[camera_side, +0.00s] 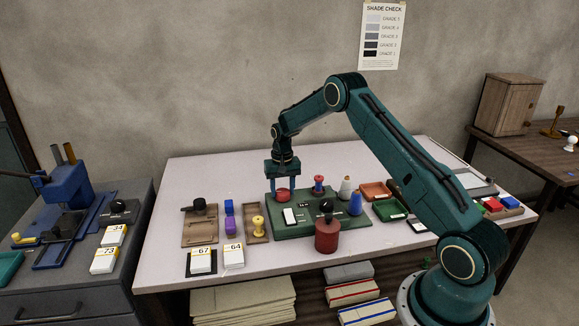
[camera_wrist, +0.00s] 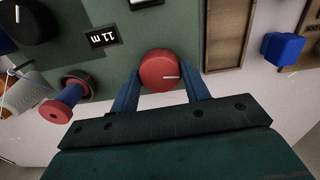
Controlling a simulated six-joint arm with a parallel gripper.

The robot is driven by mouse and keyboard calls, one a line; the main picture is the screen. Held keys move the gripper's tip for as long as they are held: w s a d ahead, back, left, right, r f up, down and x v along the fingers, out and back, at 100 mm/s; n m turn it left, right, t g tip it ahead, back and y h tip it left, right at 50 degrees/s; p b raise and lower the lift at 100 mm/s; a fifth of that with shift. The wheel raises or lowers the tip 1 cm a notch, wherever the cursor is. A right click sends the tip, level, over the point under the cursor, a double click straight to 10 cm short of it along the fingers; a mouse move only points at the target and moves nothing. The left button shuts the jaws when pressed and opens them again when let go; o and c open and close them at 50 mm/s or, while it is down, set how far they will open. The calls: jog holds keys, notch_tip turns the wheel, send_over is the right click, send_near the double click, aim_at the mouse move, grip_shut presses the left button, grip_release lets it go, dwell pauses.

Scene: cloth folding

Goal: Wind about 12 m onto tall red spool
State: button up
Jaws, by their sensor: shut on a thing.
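My gripper (camera_side: 282,190) is at the winding board (camera_side: 290,234), with its blue fingers on either side of a round red knob (camera_wrist: 158,72). The fingers are shut on the knob, which has a pale line on its top. A red-flanged spool (camera_side: 319,184) stands right of the knob in the side view. In the wrist view the spool (camera_wrist: 55,111) has blue around its core, and a thin thread runs near it. A small dark display (camera_wrist: 104,38) beside the knob reads 11 m, upside down in the wrist view.
A blue cone (camera_side: 355,205) and a pale cone (camera_side: 346,188) stand at the board's right. A black knob (camera_side: 326,205) and dark red cylinder (camera_side: 327,236) are in front. Trays (camera_side: 375,191) lie right.

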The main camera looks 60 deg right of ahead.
aim_at(283, 191)
dwell(0.4)
jog(key=o, duration=1)
jog(key=shift+r, duration=0.2)
notch_tip(283, 191, up, 14)
jog(key=shift+f, duration=0.2)
dwell(0.5)
